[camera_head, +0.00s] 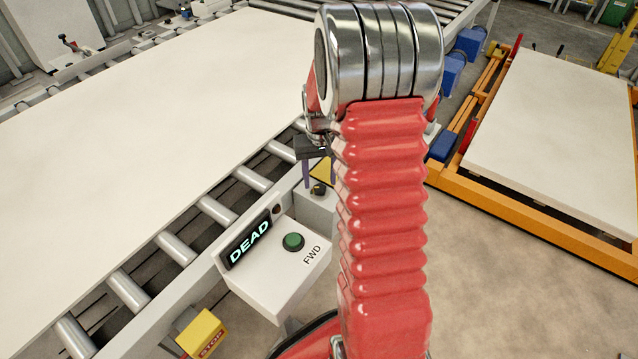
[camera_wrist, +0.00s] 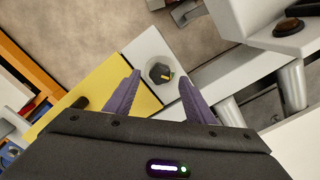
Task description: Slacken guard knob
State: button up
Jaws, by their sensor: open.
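The guard knob (camera_wrist: 160,73) is a dark round knob with a yellow mark, on a light grey housing beside a yellow panel (camera_wrist: 92,97). In the wrist view it lies beyond my gripper (camera_wrist: 158,92), between the lines of its two purple fingers. The fingers are spread and nothing is between them; they look apart from the knob. In the head view the knob (camera_head: 318,188) shows as a small dark shape just below my gripper (camera_head: 319,172), which is partly hidden behind my red arm.
A control box with a green FWD button (camera_head: 293,242) and a display reading DEAD (camera_head: 249,240) stands near the knob. A yellow STOP box (camera_head: 203,333) is below it. The roller conveyor (camera_head: 177,248) carries a large pale sheet (camera_head: 150,120). An orange-framed table (camera_head: 540,215) stands at right.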

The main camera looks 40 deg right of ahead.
aim_at(320, 190)
jog(key=shift+f, duration=1.25)
jog(key=shift+c, duration=0.3)
jog(key=c, duration=0.9)
jog(key=shift+a, duration=0.25)
jog(key=shift+c, duration=0.5)
jog(key=shift+d, duration=0.2)
